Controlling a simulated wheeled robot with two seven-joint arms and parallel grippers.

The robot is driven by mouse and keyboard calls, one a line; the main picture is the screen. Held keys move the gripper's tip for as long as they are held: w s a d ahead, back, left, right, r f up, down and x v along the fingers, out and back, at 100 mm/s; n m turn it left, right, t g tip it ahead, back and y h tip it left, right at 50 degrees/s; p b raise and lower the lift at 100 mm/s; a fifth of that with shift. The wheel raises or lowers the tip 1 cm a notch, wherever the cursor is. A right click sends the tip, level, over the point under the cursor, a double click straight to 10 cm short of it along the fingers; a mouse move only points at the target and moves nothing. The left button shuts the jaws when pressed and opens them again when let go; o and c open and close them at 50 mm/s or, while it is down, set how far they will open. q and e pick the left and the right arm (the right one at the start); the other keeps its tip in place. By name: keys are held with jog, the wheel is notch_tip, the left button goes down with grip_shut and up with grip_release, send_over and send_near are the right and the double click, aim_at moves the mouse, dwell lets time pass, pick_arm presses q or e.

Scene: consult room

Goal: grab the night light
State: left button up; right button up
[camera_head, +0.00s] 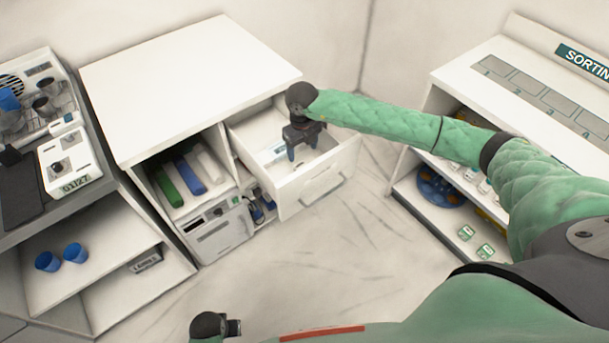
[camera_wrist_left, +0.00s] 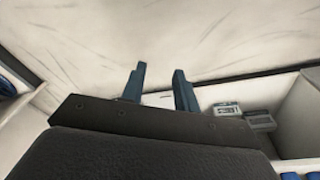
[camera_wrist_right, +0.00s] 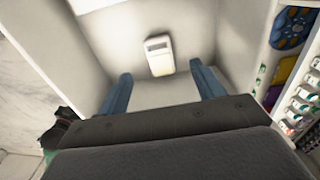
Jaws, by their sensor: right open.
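A small white device with a grey face (camera_wrist_right: 158,55), which looks like the night light, lies inside the open drawer. It shows between my right fingers in the right wrist view, apart from both. In the head view, a small pale item (camera_head: 274,152) lies in the drawer left of the gripper; I cannot tell surely that it is the same one. My right gripper (camera_head: 302,149) points down into the drawer, open and empty. My left gripper (camera_head: 232,327) is low at the bottom edge of the head view. Its fingers stand apart in the left wrist view (camera_wrist_left: 160,72).
The open drawer (camera_head: 322,182) has raised walls around my right gripper. The white cabinet (camera_head: 185,85) stands to its left, with binders (camera_head: 187,172) on a shelf. A sorting shelf (camera_head: 520,75) stands at the right. Floor (camera_head: 300,260) is clear before the drawer.

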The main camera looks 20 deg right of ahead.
aim_at(303, 164)
jog(key=shift+f, duration=0.15)
jog(key=shift+s+f+p, duration=0.1)
jog(key=shift+f+p, duration=0.4)
jog(key=shift+f, duration=0.65)
jog(key=f+p, duration=0.1)
jog(key=f, duration=0.1)
jog(key=f+p, duration=0.1)
jog(key=f, duration=0.1)
jog(key=shift+s+p, duration=0.25)
jog(key=shift+p, duration=0.05)
pick_arm(q)
jog(key=s+a+f, duration=0.2)
jog(key=s+f, duration=0.1)
jog(key=f, duration=0.9)
pick_arm(e)
jog(key=shift+f, duration=0.6)
pick_arm(q)
jog(key=shift+a, duration=0.1)
pick_arm(e)
jog(key=c, duration=1)
pick_arm(q)
jog(key=shift+s, duration=0.1)
pick_arm(e)
jog(key=shift+c, duration=0.4)
pick_arm(q)
jog(key=shift+f, duration=0.15)
pick_arm(e)
jog(key=shift+r, duration=0.1)
